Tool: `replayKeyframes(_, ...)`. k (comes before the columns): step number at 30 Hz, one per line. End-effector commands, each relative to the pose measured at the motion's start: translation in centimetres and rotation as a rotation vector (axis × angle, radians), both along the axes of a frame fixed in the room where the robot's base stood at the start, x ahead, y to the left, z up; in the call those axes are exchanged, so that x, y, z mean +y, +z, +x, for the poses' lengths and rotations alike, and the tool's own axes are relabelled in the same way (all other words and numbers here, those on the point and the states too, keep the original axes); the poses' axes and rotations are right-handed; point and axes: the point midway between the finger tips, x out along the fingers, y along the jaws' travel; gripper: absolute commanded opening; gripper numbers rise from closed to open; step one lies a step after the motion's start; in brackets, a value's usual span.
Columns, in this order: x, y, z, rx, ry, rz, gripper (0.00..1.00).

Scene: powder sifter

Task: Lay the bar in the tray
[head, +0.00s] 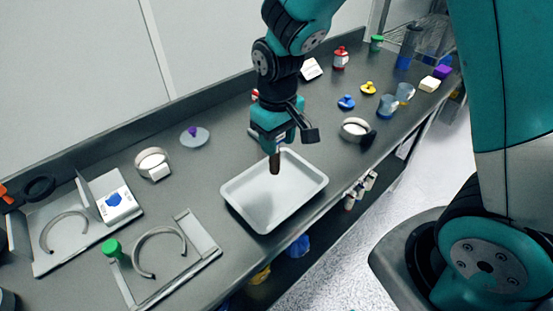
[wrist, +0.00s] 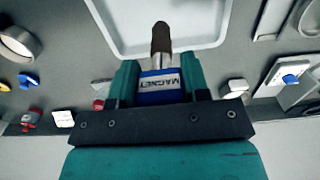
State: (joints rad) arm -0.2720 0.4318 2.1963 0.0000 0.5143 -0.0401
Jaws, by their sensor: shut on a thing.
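My gripper (head: 273,136) is shut on the bar, pointing down. In the wrist view the bar (wrist: 161,55) has a blue grip marked MAGNET between my two teal fingers (wrist: 159,80), a short metal shaft and a dark brown tip. In the head view the brown tip of the bar (head: 275,163) hangs in front of the back part of the white tray (head: 265,205). The tray looks empty and lies flat on the counter. In the wrist view the tip overlaps the tray (wrist: 120,28) near its rim. The exact gap between tip and tray cannot be told.
Left of the tray are a metal stand with a curved holder (head: 165,262), a green-capped vial (head: 113,248) and a ring-shaped sieve (head: 152,163). Another ring (head: 354,129) and blue jars (head: 387,106) stand right. The counter's front edge runs close to the tray.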

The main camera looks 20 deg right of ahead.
Motion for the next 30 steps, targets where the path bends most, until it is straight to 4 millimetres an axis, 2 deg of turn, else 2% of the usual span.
replayKeyframes(3,0.0,-2.0,0.0,0.002,0.001,-0.001,0.10)
replayKeyframes(8,0.1,-3.4,0.0,0.000,0.002,0.000,0.10)
replayKeyframes(15,0.1,-6.6,0.0,0.001,0.002,0.000,0.10)
replayKeyframes(27,0.1,-7.3,0.0,-0.002,0.002,0.001,0.10)
replayKeyframes(28,0.1,-7.2,0.0,-0.002,0.002,0.001,0.47)
replayKeyframes(30,0.1,-7.1,0.0,-0.002,0.002,0.001,0.63)
